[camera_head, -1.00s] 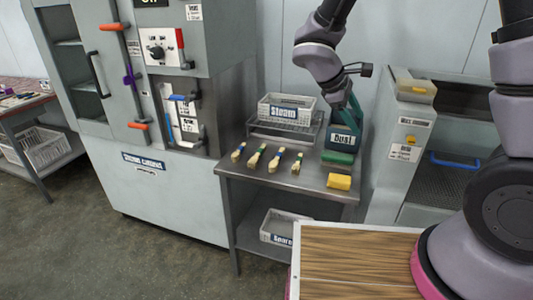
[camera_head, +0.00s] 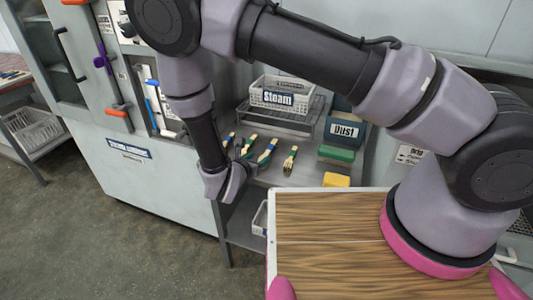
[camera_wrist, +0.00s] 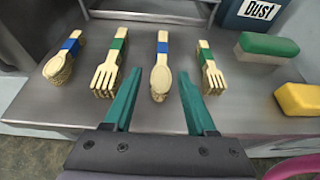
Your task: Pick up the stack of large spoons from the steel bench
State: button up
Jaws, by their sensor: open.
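Several stacks of pale wooden cutlery lie in a row on the steel bench (camera_wrist: 250,115). In the wrist view, a blue-banded spoon stack (camera_wrist: 62,62) lies at far left and another blue-banded spoon stack (camera_wrist: 160,72) lies near the centre. I cannot tell by size which is the large one. Green-banded fork stacks (camera_wrist: 106,72) and (camera_wrist: 210,68) lie beside the central spoons. My gripper (camera_wrist: 159,78) is open and empty, its green fingers pointing toward the central spoon stack, one to each side of it in the picture. Contact is not visible. In the head view my arm partly covers the row.
A green-topped sponge (camera_wrist: 267,46) and a yellow block (camera_wrist: 300,99) lie right of the stacks. Behind are a white "Steam" basket (camera_head: 284,98) on a rack and a "Dust" bin (camera_head: 345,130). A wooden-topped surface (camera_head: 325,240) is in front.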

aim_at(267, 153)
jog(key=x, duration=0.9)
jog(key=shift+s+d, duration=0.1)
jog(key=shift+d, duration=0.05)
grip_shut()
